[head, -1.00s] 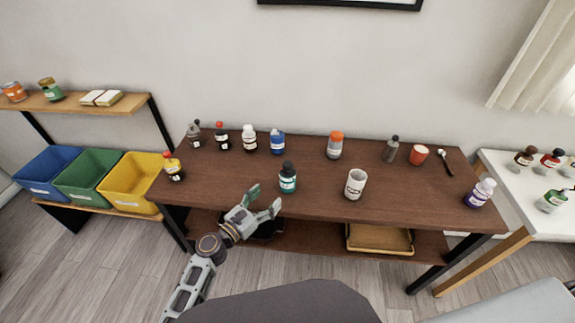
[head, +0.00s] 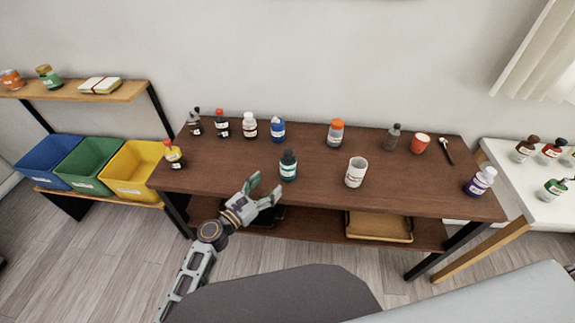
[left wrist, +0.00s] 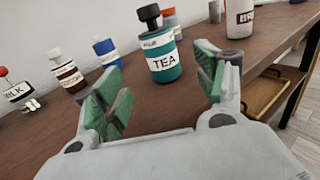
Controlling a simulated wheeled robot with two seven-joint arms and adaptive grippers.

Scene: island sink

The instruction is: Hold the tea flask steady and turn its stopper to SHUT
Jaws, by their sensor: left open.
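The tea flask (head: 288,167) is a teal bottle with a dark stopper, upright near the front edge of the brown table. In the left wrist view the flask (left wrist: 163,63) shows a white label reading TEA, and its black stopper (left wrist: 149,13) is on top. No SHUT mark on the stopper can be made out. My left gripper (head: 266,188) is open and empty, in front of the table's edge and short of the flask. In the left wrist view the flask stands beyond and between the open fingers (left wrist: 160,92), untouched. My right gripper is not in view.
A white labelled cup (head: 356,172) stands right of the flask. Several bottles line the back, including a blue one (head: 278,130) and an orange-capped one (head: 335,133). A tray (head: 379,227) lies on the lower shelf.

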